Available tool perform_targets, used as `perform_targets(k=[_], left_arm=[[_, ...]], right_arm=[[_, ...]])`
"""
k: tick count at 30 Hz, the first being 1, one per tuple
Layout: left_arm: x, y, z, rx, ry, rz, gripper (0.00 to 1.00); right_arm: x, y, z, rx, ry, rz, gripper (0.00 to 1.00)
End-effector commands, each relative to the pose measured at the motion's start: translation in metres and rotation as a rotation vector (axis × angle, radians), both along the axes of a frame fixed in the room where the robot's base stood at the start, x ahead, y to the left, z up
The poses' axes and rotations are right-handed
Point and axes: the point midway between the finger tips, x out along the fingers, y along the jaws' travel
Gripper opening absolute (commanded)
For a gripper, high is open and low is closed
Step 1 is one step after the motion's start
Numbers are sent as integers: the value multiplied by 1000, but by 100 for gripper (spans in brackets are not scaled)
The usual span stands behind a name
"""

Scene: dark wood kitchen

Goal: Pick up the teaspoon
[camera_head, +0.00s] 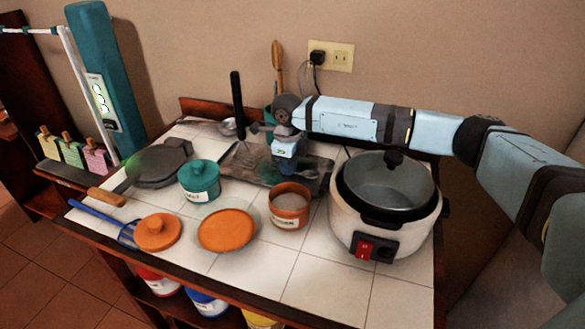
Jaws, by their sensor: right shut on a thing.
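My right gripper (286,172) reaches in from the right and points down over the dark tray (243,172) at the back of the tiled counter. It is shut, with a small metallic piece, which looks like the teaspoon (311,173), showing at its right side. The rest of the teaspoon is hidden by the fingers or too small to make out. I cannot tell whether it is clear of the tray. My left gripper is not in view.
A rice cooker (385,225) stands under my right arm. An orange canister (289,205), an orange lid (226,229), a teal lidded pot (199,181) and a dark pan (160,164) stand in front and left. Upright utensils (236,102) rise behind the tray. The front right tiles are clear.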

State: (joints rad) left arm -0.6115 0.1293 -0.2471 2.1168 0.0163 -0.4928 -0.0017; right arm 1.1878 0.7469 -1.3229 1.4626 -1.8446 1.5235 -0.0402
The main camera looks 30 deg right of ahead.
Motion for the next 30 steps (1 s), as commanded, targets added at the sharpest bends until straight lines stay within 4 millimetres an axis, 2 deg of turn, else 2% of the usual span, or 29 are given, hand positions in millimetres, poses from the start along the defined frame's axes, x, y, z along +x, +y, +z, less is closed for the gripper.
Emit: perform_targets(k=[7,21,30], left_arm=[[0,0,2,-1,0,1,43],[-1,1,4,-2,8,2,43],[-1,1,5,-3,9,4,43]], right_arm=[[1,0,33,1,-4,-1,0],[1,0,137,0,-5,1,0],[1,0,183,0,-3,0,0]])
